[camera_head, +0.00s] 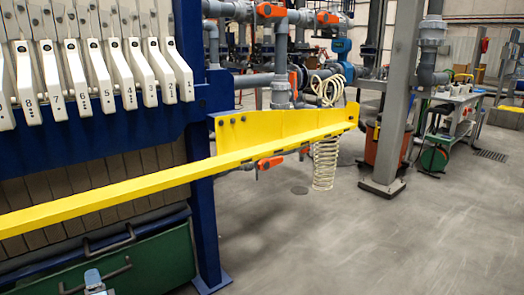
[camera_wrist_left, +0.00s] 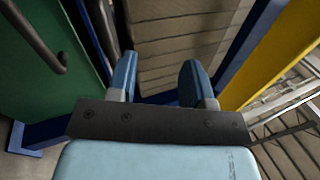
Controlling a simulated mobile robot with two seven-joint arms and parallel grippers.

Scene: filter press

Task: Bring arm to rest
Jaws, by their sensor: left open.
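My left gripper (camera_head: 95,283) shows at the bottom left of the head view, in front of the green panel (camera_head: 150,262) at the foot of the press. In the left wrist view its two blue fingers (camera_wrist_left: 160,82) stand apart with nothing between them. Beyond the fingers are the press's brown ribbed plates (camera_wrist_left: 180,40) and blue frame. My right gripper is in neither view.
A long yellow rail (camera_head: 130,188) crosses in front of the press above my left gripper. Dark handles (camera_head: 95,281) stick out from the green panel. White numbered levers (camera_head: 97,75) line the press top.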

